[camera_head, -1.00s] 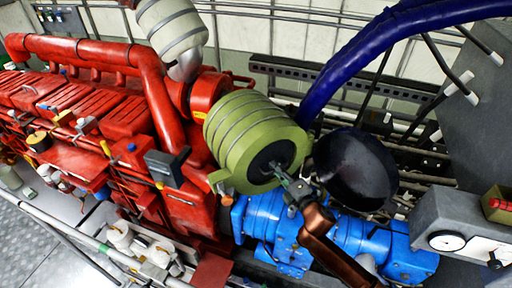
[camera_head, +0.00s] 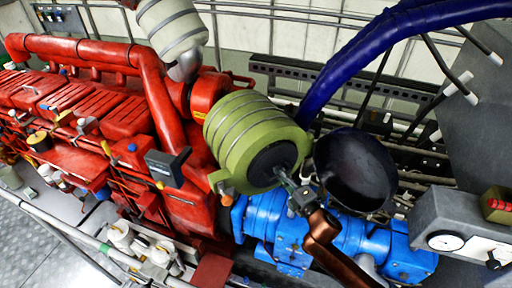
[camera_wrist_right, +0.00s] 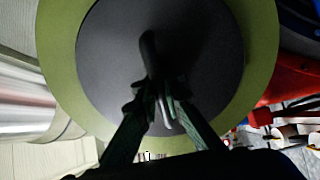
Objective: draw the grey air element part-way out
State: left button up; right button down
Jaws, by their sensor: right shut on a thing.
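The grey air element (camera_head: 273,163) shows as a dark grey round end face in the open mouth of the green ribbed housing (camera_head: 237,128). In the right wrist view the grey end face (camera_wrist_right: 205,60) fills the middle, ringed by the green rim (camera_wrist_right: 262,70). A dark handle (camera_wrist_right: 148,50) stands out from its centre. My right gripper (camera_head: 283,177) is at this face; in the wrist view its fingers (camera_wrist_right: 160,92) are closed around the handle. How far the element stands out of the housing is hard to tell. My left gripper is not in view.
A black round cover (camera_head: 355,170) is beside the housing on the right. The red engine (camera_head: 120,110) lies left, blue machinery (camera_head: 275,225) below, and a thick blue hose (camera_head: 370,50) arches above. A grey gauge box (camera_head: 450,225) stands right.

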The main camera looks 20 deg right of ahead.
jog(key=shift+v, duration=1.75)
jog(key=shift+s, duration=0.35)
jog(key=shift+s+d+p, duration=0.2)
jog(key=shift+s+p, duration=0.1)
jog(key=shift+s, duration=0.25)
jog(key=c, duration=2)
grip_release()
jog(key=shift+s, duration=0.1)
jog(key=shift+o, duration=0.2)
jog(key=o, duration=0.5)
jog(key=shift+c, duration=0.2)
jog(key=v, duration=0.9)
jog(key=shift+b, duration=0.3)
